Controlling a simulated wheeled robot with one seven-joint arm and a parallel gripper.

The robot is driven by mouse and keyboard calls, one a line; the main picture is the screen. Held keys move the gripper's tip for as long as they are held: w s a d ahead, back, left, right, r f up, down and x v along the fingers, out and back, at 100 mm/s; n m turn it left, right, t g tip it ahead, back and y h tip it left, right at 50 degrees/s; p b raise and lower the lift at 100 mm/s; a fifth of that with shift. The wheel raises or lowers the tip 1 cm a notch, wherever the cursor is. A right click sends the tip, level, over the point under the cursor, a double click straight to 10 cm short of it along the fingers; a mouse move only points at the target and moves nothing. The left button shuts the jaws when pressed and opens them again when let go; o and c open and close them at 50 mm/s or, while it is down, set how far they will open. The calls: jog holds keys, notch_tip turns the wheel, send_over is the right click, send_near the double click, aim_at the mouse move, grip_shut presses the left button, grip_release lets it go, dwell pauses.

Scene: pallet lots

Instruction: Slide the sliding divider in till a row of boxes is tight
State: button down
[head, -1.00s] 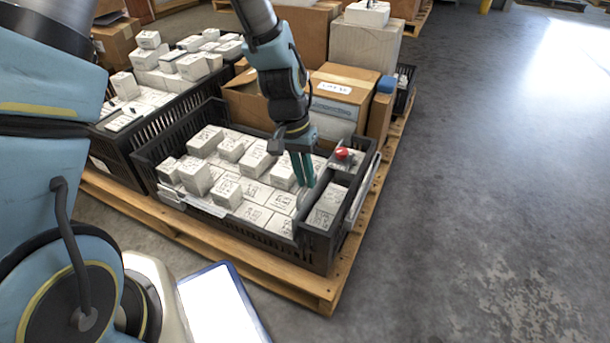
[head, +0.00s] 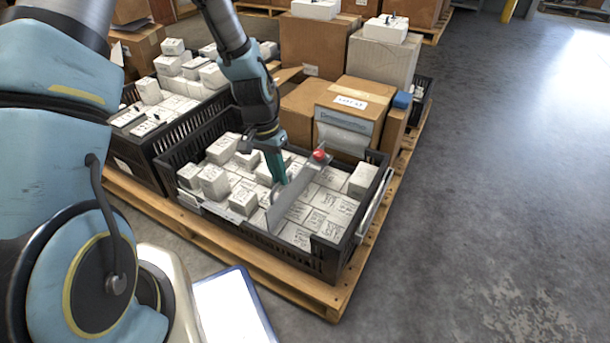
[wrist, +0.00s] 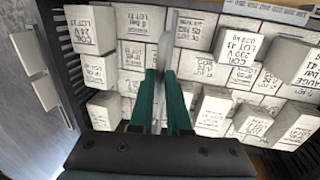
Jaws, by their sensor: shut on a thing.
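The sliding divider (head: 298,190) is a thin grey metal plate standing across the black crate (head: 330,262), with a red knob (head: 319,155) at its far end. My gripper (head: 280,180) is shut on the divider's upper edge; in the wrist view my gripper (wrist: 162,78) has the plate (wrist: 164,52) between its fingers. White boxes (head: 213,182) stand on a flat layer of boxes to the left of the divider, some unevenly placed. More white boxes (head: 322,215) lie flat to its right, with one raised box (head: 362,179). How tightly the boxes touch the plate is unclear.
The crate sits on a wooden pallet (head: 300,292). Another black crate of white boxes (head: 165,120) adjoins it at the left. Cardboard boxes (head: 355,95) stand close behind. The concrete floor (head: 490,200) to the right is clear.

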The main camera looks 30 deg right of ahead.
jog(key=w+a+p, duration=0.4)
jog(key=w+a, duration=0.3)
jog(key=w, duration=0.4)
jog(key=shift+w+a, duration=0.15)
jog(key=shift+w, duration=0.15)
jog(key=c, duration=0.9)
grip_release()
jog(key=r+p, duration=0.1)
jog(key=r, duration=0.2)
jog(key=w+r+p, duration=0.1)
jog(key=r, duration=0.3)
jog(key=a+r+p, duration=0.1)
jog(key=r, duration=0.2)
jog(key=shift+w+a+r, duration=0.1)
jog(key=shift+w+r, duration=0.25)
